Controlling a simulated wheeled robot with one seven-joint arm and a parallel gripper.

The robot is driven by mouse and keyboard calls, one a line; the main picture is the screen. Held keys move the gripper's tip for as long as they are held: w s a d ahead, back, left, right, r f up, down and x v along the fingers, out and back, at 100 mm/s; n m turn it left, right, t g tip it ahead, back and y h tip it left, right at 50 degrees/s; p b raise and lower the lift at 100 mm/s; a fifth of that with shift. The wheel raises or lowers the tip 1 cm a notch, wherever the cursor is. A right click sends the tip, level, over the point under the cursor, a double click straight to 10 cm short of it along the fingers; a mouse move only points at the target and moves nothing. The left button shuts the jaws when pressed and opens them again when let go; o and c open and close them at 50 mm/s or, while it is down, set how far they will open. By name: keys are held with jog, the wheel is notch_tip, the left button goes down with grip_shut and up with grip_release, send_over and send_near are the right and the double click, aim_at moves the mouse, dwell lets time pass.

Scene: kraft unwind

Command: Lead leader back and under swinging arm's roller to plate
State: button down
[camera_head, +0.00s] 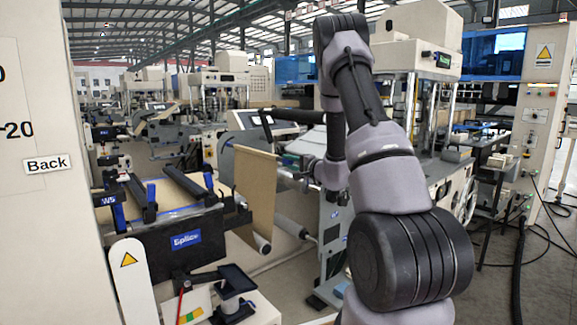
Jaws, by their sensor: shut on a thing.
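The brown kraft leader (256,188) hangs as a near-upright sheet in the middle of the view, left of my arm. My gripper (284,177) is at the sheet's right edge and is shut on it; the fingertips are small and partly hidden by my arm. A pale roller (262,243) shows its end at the sheet's lower edge. Another light grey roller (291,227) lies to the right, below my gripper. I cannot tell which one belongs to the swinging arm. I cannot make out the plate for certain.
A black splice unit (185,240) with dark rollers and blue clamps stands left of the sheet. A white panel marked "Back" (46,163) fills the left edge. A grey machine frame (335,225) stands behind my arm. Cables (520,260) lie on the floor at right.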

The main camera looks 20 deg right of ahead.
jog(key=r, duration=0.2)
jog(key=d+r, duration=0.1)
jog(key=r, duration=0.2)
jog(key=shift+w, duration=0.2)
jog(key=shift+d, duration=0.1)
jog(key=w+d, duration=0.4)
jog(key=d, duration=0.8)
jog(key=w+d, duration=0.4)
jog(key=d, duration=0.8)
jog(key=shift+w+d, duration=0.15)
jog(key=shift+w, duration=0.2)
